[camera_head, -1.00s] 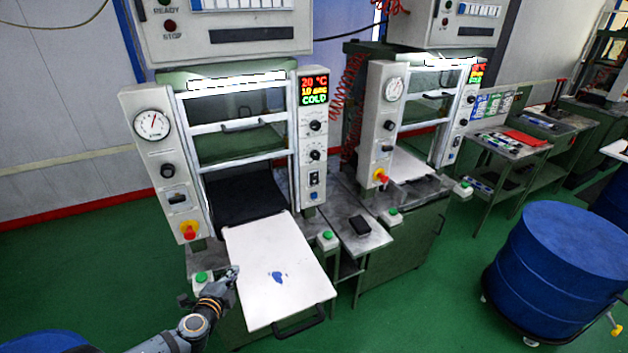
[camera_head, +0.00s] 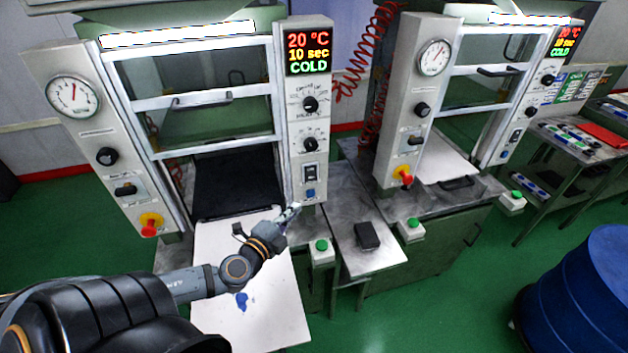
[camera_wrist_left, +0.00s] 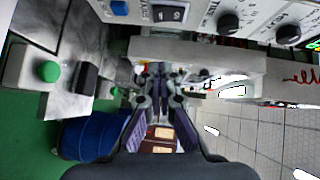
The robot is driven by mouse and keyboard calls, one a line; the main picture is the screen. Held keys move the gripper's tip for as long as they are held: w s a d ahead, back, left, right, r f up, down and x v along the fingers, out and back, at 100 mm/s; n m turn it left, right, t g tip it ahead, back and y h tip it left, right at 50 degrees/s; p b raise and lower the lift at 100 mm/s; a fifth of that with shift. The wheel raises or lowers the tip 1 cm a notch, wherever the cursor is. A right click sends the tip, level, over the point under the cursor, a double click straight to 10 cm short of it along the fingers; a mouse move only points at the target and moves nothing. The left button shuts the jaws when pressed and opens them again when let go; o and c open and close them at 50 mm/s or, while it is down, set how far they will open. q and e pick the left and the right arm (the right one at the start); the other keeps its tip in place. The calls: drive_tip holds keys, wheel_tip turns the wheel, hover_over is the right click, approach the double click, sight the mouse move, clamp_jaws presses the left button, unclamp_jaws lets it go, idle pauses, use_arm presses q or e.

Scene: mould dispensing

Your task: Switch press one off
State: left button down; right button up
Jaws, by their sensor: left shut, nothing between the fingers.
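Press one appears to be the near left press (camera_head: 94,129); no label says so. Its right panel carries a display (camera_head: 309,53) reading 20 °C, 10 sec, COLD. Below are two black knobs, a black rocker switch (camera_head: 310,172) and a blue button (camera_head: 310,193). In the left wrist view the rocker switch (camera_wrist_left: 168,14) and blue button (camera_wrist_left: 119,8) show at the top edge. I cannot tell which way the rocker is set. My left gripper (camera_head: 291,212) is shut and empty, just below and left of the blue button, over the white pulled-out plate (camera_head: 265,310). My right gripper is out of view.
A red stop knob (camera_head: 150,227) sits on the left panel. A green button box (camera_head: 321,250) stands beside the plate. A side table holds a black block (camera_head: 367,235). A second press (camera_head: 412,105) stands to the right, with a blue drum (camera_head: 585,295) in front.

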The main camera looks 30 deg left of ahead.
use_arm(q)
drive_tip(key=p, duration=0.3)
approach(315, 177)
drive_tip(key=w+d, duration=0.2)
drive_tip(key=w, duration=0.1)
drive_tip(key=w+a, duration=0.2)
drive_tip(key=shift+w+a+f+b, duration=0.3)
drive_tip(key=shift+f, duration=0.05)
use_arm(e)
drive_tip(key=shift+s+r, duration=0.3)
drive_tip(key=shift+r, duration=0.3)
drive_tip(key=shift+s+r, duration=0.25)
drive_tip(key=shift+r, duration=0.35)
use_arm(q)
drive_tip(key=shift+d, duration=0.1)
